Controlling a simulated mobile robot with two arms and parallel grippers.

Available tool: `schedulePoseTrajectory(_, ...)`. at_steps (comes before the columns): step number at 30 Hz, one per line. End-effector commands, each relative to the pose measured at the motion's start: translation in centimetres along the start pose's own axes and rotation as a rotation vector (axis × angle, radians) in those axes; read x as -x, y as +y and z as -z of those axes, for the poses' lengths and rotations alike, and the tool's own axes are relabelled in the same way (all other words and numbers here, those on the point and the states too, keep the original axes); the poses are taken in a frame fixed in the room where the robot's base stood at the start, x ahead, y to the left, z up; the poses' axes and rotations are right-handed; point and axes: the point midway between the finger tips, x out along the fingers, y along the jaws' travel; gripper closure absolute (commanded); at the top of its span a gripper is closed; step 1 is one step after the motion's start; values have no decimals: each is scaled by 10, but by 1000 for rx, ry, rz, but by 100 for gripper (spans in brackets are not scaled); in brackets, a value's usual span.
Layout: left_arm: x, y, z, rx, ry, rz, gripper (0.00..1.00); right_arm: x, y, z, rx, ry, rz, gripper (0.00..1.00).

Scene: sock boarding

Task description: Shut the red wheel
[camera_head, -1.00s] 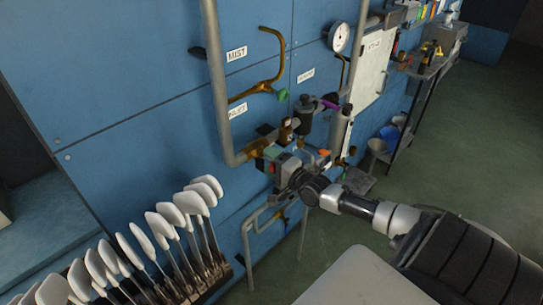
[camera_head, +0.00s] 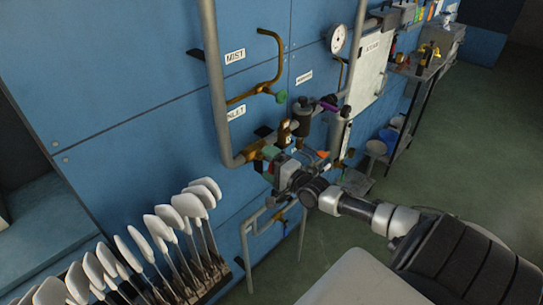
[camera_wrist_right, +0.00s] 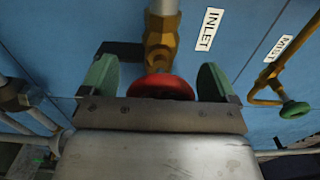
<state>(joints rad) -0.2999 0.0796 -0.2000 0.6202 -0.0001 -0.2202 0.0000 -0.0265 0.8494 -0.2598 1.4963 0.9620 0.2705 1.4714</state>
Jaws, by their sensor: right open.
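The red wheel (camera_wrist_right: 160,87) shows in the right wrist view, on the brass fitting (camera_wrist_right: 162,40) under the INLET label (camera_wrist_right: 209,29). My right gripper (camera_wrist_right: 158,76) is open, with one green finger on each side of the wheel. A gap shows between the wheel and each finger, and the gripper body hides the wheel's near edge. In the head view my right gripper (camera_head: 266,160) is at the lower end of the grey pipe and hides the wheel. My left gripper is not in view.
A green wheel (camera_head: 280,97) sits on the brass MIST branch above. A grey pipe (camera_head: 218,90) runs down the blue wall. A dark filter unit (camera_head: 303,122) is right of my gripper. A rack of white paddles (camera_head: 190,205) stands at lower left. Green floor is open at right.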

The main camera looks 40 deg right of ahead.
Motion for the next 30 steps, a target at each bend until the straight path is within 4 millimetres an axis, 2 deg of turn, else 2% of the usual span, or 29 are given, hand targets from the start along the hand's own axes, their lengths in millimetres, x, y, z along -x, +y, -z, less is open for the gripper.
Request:
schedulePoseTrajectory(7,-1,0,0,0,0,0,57,18,2,0,0,0,-3,10)
schedulePoseTrajectory(21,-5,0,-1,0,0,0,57,92,2,0,-1,-1,-4,10)
schedulePoseTrajectory(30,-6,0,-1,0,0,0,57,108,0,0,0,0,-1,10)
